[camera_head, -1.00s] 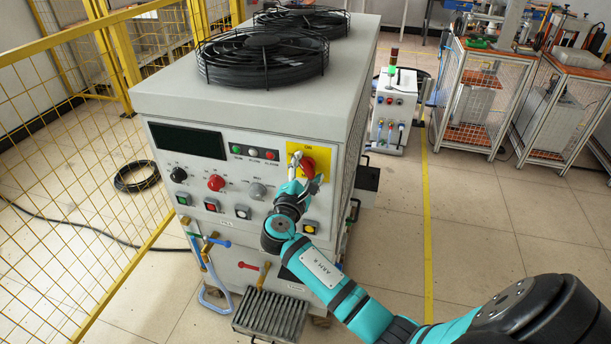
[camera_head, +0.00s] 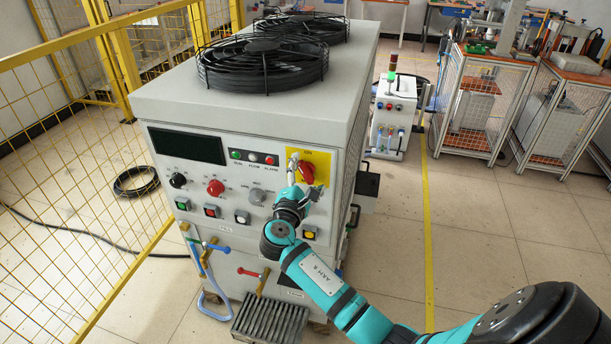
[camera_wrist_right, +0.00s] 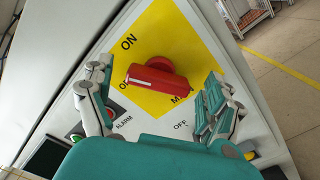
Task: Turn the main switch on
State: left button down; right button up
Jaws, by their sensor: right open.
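The main switch (camera_head: 307,173) is a red rotary handle on a yellow plate (camera_head: 321,158) at the upper right of the heater's front panel. In the right wrist view the red handle (camera_wrist_right: 158,78) lies slanted, its white-marked end toward the left. ON is printed to its upper left, and an OFF label is below it. My right gripper (camera_head: 304,177) is open in front of the switch. In the wrist view its two fingers (camera_wrist_right: 159,78) stand left and right of the handle, with visible gaps on both sides. My left gripper is out of view.
The panel has knobs, including a red one (camera_head: 215,187), and push buttons such as a yellow one (camera_head: 310,232) below the switch. Two black fans (camera_head: 263,64) top the cabinet. A yellow mesh fence (camera_head: 60,180) stands left.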

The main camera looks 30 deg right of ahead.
jog(key=v, duration=1.2)
dwell(0.6)
notch_tip(320, 180, down, 20)
jog(key=a+n+g+y, duration=0.1)
jog(key=a+y, duration=0.1)
jog(key=y, duration=0.3)
jog(key=s+a+f+m+g+y, duration=0.1)
jog(key=s+f+g+y, duration=0.1)
jog(key=s+f, duration=0.5)
jog(key=s+a+f+g+y, duration=0.1)
jog(key=s+f+g+y, duration=0.1)
jog(key=f, duration=0.8)
jog(key=s+a+f+m+g+y, duration=0.2)
jog(key=s+f+m+g+y, duration=0.15)
jog(key=s+f, duration=1.05)
jog(key=s+f+m+g, duration=0.1)
jog(key=s+f+m, duration=0.2)
jog(key=s, duration=0.8)
jog(key=s+f+m+g+y, duration=0.1)
jog(key=s+f+m, duration=0.2)
jog(key=s, duration=0.8)
jog(key=shift+d+m, duration=0.45)
jog(key=shift+m, duration=0.7)
